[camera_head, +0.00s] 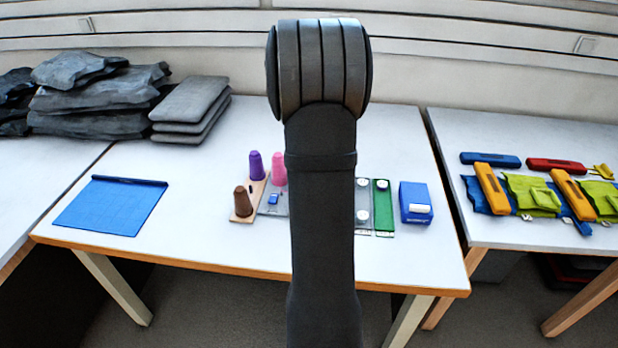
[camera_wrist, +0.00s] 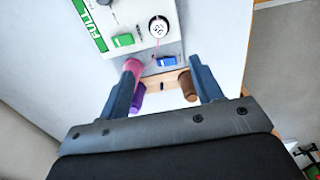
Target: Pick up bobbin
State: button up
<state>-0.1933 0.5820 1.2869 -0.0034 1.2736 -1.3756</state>
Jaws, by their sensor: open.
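In the wrist view a round white bobbin-like disc (camera_wrist: 158,27) with dark holes lies on a pale grey plate (camera_wrist: 146,42). A pink thread runs from it toward the pink cone (camera_wrist: 132,66). My gripper (camera_wrist: 162,66) is open and empty. Its two fingers point toward the plate, with the disc beyond the fingertips. The gripper is hidden behind my arm in the head view. Similar white discs (camera_head: 362,216) show right of my arm there; I cannot tell which one matches.
Purple (camera_head: 256,165), pink (camera_head: 279,168) and brown (camera_head: 241,201) cones stand close together, near my fingers in the wrist view. A small blue block (camera_wrist: 166,61) lies between the fingertips and the disc. A blue box (camera_head: 415,204) stands right. A blue mat (camera_head: 112,206) lies left.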

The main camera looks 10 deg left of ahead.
jog(key=shift+h, duration=0.7)
jog(key=f, duration=0.4)
jog(key=a+f, duration=0.1)
jog(key=f, duration=0.7)
jog(key=shift+w+a+f, duration=0.15)
jog(key=shift+w+f, duration=0.1)
jog(key=shift+w, duration=0.1)
jog(key=shift+s+d+f, duration=0.1)
jog(key=shift+d+f, duration=0.1)
jog(key=shift+f, duration=0.65)
jog(key=shift+s+d+f, duration=0.1)
jog(key=shift+d+f, duration=0.05)
jog(key=shift+f, duration=0.75)
jog(key=shift+d+f, duration=0.2)
jog(key=shift+f, duration=0.65)
jog(key=c, duration=1.1)
jog(key=shift+r, duration=0.15)
